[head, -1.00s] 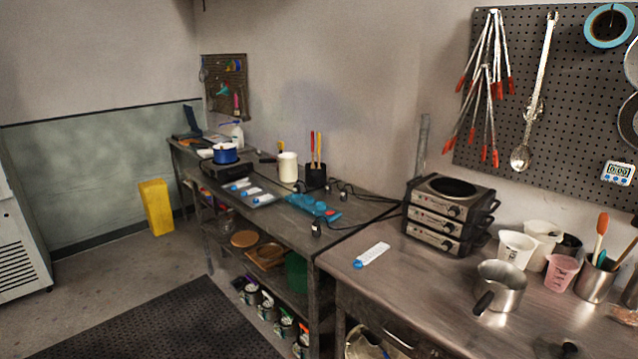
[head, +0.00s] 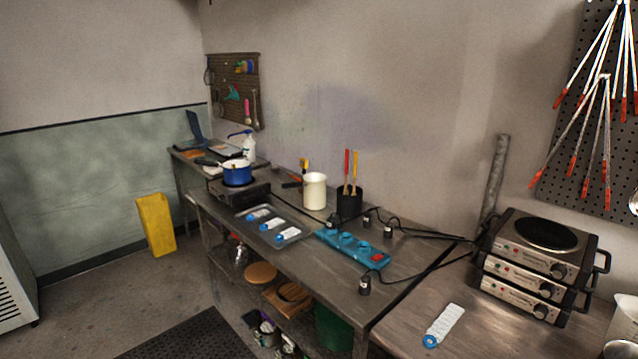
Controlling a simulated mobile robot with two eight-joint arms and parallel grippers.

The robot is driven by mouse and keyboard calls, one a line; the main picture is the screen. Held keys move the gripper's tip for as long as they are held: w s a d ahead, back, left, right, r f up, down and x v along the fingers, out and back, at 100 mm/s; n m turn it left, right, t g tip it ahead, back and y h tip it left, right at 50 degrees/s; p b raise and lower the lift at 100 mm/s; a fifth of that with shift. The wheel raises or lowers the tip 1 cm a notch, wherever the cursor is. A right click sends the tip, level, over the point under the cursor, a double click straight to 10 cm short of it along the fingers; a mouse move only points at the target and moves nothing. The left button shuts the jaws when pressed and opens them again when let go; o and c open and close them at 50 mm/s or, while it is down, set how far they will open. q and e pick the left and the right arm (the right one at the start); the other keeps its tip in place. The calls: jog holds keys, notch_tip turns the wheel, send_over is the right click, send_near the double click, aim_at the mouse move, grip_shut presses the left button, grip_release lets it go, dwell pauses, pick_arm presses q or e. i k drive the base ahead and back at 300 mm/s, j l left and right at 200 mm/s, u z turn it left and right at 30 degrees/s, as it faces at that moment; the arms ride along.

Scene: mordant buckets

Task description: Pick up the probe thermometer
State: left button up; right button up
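I cannot make out a probe thermometer for sure. A flat white item with a round blue end (head: 443,326) lies on the near steel bench (head: 405,325), left of the stacked hot plates. Similar small white-and-blue items (head: 259,214) lie on a dark tray (head: 297,237) on the farther bench. They are too small to identify. Neither of my grippers is in view.
The farther bench (head: 410,262) holds a blue pot (head: 237,173) on a burner, a cream canister (head: 314,191), a black utensil cup (head: 349,203) and a teal power strip (head: 352,248) with cables. Hot plates (head: 535,262) stand at right. A yellow bin (head: 155,223) stands on open floor.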

aim_at(303, 162)
jog(key=i+j, duration=0.6)
jog(key=i, duration=0.2)
